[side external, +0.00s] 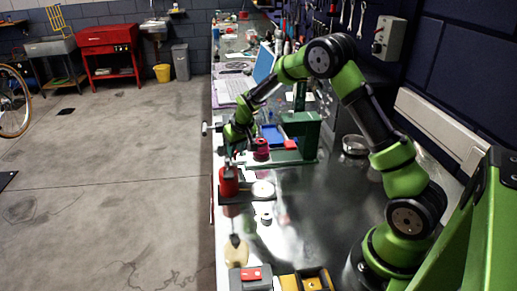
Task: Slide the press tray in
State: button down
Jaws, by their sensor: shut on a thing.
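The green press (305,135) stands on the bench, its upright at the right and its low base reaching left. A red round piece (261,149) sits at the press, left of the upright. My gripper (229,161) points down at the left end of the press, just above and behind a red cylinder (229,183). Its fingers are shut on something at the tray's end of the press. The tray is small and mostly hidden here, and the exact contact is not clear.
The red cylinder and a pale disc (263,189) are on a dark plate (247,199) in front of the press. A pale bottle (236,251), a grey box (250,280) and a yellow bin (308,279) are nearer. Bare bench lies right of the plate.

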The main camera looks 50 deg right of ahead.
aim_at(247, 156)
jog(key=s+d, duration=0.3)
jog(key=shift+s+d, duration=0.25)
jog(key=shift+d, duration=0.05)
jog(key=c, duration=0.9)
grip_release()
jog(key=v, duration=1.7)
jog(key=shift+w, duration=0.1)
